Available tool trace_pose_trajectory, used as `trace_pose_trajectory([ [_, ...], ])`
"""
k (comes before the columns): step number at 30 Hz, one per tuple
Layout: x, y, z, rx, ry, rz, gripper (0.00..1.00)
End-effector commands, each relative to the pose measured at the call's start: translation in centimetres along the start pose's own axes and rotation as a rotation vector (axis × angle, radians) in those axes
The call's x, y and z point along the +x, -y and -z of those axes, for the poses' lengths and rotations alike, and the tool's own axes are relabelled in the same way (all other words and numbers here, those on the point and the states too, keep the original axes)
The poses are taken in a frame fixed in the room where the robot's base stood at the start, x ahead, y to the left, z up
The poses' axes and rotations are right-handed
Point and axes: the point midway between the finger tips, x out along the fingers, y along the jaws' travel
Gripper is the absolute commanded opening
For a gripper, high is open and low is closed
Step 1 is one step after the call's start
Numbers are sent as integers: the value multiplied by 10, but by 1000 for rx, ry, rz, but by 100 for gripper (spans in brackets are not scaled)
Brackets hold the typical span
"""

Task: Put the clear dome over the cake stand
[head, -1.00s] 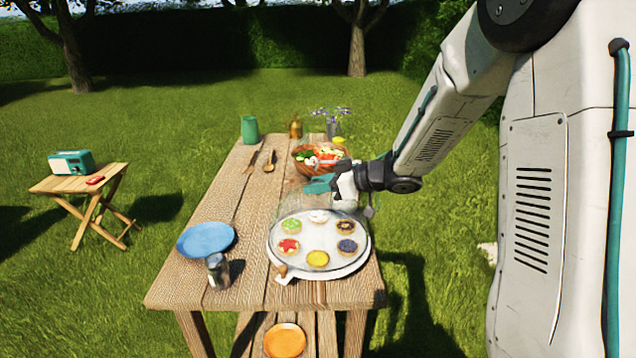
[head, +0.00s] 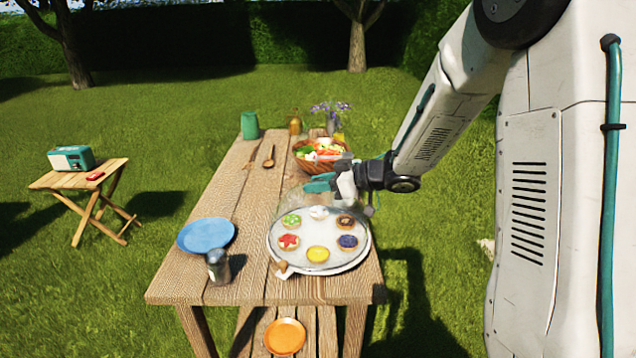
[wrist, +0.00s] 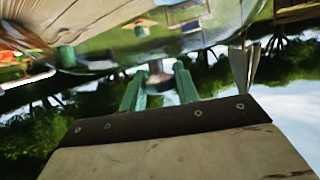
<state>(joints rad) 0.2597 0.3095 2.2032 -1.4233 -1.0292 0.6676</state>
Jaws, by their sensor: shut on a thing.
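The cake stand (head: 352,262) is a round pale plate near the front right of the wooden table, with several small coloured cakes on it. My gripper (head: 322,184) is above the stand's back edge, its teal fingers shut on the knob of the clear dome. The dome (head: 296,205) shows faintly in the head view as a hazy shape below the fingers, over the stand. In the wrist view its curved glass (wrist: 135,55) spans the top, beyond my fingers (wrist: 158,88). I cannot tell whether its rim touches the stand.
A blue plate (head: 206,235) and a metal shaker (head: 218,266) stand left of the stand. A salad bowl (head: 320,165) is close behind my gripper. A wooden spoon (head: 269,157), green cup (head: 249,126) and flower vase (head: 331,125) are farther back. The table's middle left is clear.

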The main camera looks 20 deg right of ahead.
Motion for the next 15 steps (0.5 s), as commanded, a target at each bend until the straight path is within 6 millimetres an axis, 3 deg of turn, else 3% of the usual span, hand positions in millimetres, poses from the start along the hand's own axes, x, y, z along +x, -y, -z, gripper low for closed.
trace_pose_trajectory([
  [2,0,0,1,-1,-1,0,0],
  [3,0,0,1,-1,-1,0,39],
  [5,0,0,1,-1,-1,0,56],
  [15,-4,0,0,0,0,-1,56],
])
